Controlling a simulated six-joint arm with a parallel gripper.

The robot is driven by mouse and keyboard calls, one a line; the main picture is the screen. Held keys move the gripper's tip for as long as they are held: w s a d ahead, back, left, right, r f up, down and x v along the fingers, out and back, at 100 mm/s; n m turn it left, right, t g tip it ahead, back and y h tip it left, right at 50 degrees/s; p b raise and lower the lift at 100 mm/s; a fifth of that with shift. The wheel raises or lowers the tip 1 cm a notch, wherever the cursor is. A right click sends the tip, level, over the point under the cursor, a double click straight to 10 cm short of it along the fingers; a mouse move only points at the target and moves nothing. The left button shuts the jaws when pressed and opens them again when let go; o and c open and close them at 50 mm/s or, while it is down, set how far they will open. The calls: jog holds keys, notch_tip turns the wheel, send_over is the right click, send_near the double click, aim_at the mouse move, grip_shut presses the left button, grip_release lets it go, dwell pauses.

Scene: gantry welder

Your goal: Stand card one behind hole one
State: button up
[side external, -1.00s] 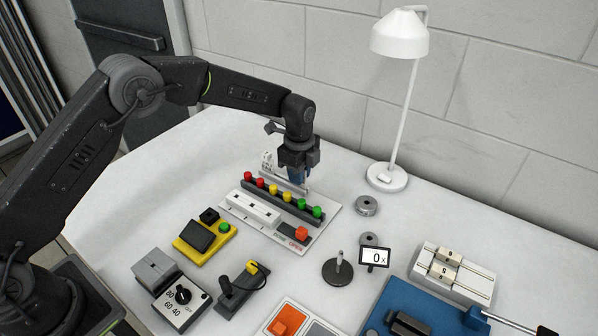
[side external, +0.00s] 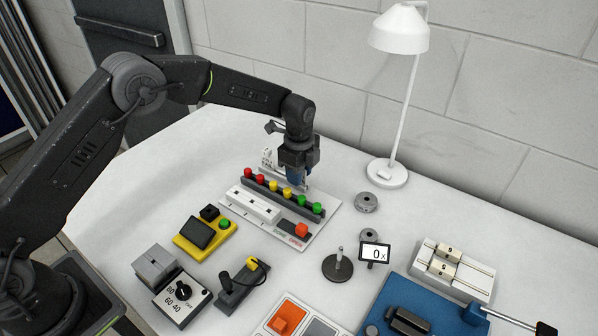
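A white board (side external: 322,226) lies on the table. It carries a white block (side external: 252,206) with small dark holes and a dark rail (side external: 270,191) of red, yellow and green pegs. Small white upright pieces (side external: 267,158) stand behind the rail at its back left; I cannot tell which is card one or read any numbers. My gripper (side external: 298,184) points down just behind the rail, near the yellow and green pegs. Its fingertips are small and partly hidden, so I cannot tell whether they hold a card.
An orange-red switch (side external: 302,230) sits at the board's front right. A yellow device (side external: 204,238), a joystick (side external: 242,284) and a dial box (side external: 182,295) stand in front. A lamp (side external: 387,172) and metal discs (side external: 366,202) stand to the right. The table left of the board is clear.

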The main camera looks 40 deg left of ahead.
jog(key=shift+o, duration=1.2)
jog(key=shift+r, duration=0.15)
notch_tip(320, 180, up, 14)
jog(key=shift+f, duration=0.2)
jog(key=s+a+r+n+t, duration=0.1)
jog(key=s+a+r+n, duration=0.25)
jog(key=s+r, duration=0.35)
jog(key=s+a+r+n+t, duration=0.2)
jog(key=s+r+n, duration=0.35)
jog(key=s, duration=0.25)
jog(key=s+a+f+n+t, duration=0.1)
jog(key=s+n, duration=0.3)
jog(key=s, duration=0.5)
jog(key=s+a+f+n+t, duration=0.1)
jog(key=s+n, duration=0.4)
jog(key=s, duration=0.5)
jog(key=shift+a+f+t, duration=0.3)
jog(key=shift+a+f, duration=0.25)
jog(key=shift+f, duration=0.35)
